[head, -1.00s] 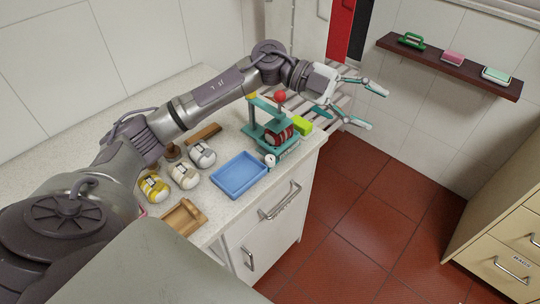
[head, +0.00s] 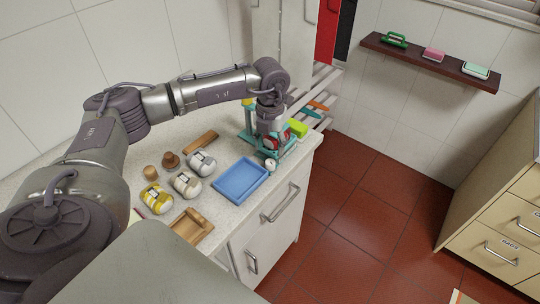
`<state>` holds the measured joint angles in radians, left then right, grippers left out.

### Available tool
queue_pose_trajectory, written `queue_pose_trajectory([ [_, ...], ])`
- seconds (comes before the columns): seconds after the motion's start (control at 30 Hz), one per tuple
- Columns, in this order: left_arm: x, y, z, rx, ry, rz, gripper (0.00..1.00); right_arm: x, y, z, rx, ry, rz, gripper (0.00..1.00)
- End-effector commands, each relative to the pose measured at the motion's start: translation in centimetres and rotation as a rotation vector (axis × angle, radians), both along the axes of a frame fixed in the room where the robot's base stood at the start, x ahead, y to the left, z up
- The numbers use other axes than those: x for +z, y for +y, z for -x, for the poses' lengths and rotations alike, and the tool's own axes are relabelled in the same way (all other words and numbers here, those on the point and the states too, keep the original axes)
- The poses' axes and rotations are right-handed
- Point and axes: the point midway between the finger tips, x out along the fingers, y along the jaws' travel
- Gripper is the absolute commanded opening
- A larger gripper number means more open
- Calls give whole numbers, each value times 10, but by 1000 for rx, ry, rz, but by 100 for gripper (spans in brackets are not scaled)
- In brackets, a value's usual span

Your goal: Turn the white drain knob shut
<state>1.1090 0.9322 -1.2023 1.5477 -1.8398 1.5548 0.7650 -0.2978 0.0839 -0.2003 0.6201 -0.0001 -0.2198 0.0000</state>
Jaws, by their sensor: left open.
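The white drain knob (head: 270,164) is a small round knob low on the front of a teal stand (head: 290,150) on the counter. My left arm reaches over the counter from the left and bends down at the stand. My left gripper (head: 272,146) points down there, open, just above and behind the knob. Its fingers overlap the teal frame and the red drum in the picture, so I cannot tell whether they touch anything. The arm hides much of the stand's upper part. My right gripper is out of view.
A blue tray (head: 225,184) lies left of the stand. A lime block (head: 298,128) is right of the stand. A slatted rack (head: 326,76) stands behind. The counter's front edge is close to the knob.

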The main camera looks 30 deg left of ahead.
Motion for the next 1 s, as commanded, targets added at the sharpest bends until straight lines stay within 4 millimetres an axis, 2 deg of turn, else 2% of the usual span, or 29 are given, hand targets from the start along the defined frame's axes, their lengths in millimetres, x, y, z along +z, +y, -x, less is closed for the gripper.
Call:
queue_pose_trajectory([
  [0.1, -22, 0, 1, 0, 4, 1, 55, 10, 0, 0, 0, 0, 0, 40],
  [0.3, -50, -1, 0, -1, 2, 1, 55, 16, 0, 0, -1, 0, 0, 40],
  [0.5, -61, 0, 0, 0, 0, 1, 55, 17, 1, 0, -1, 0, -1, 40],
  [0.73, -61, 0, 0, -1, -1, 1, 55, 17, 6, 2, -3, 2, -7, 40],
  [1.0, -61, -1, 0, 0, -1, 2, 10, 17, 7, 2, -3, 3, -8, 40],
])
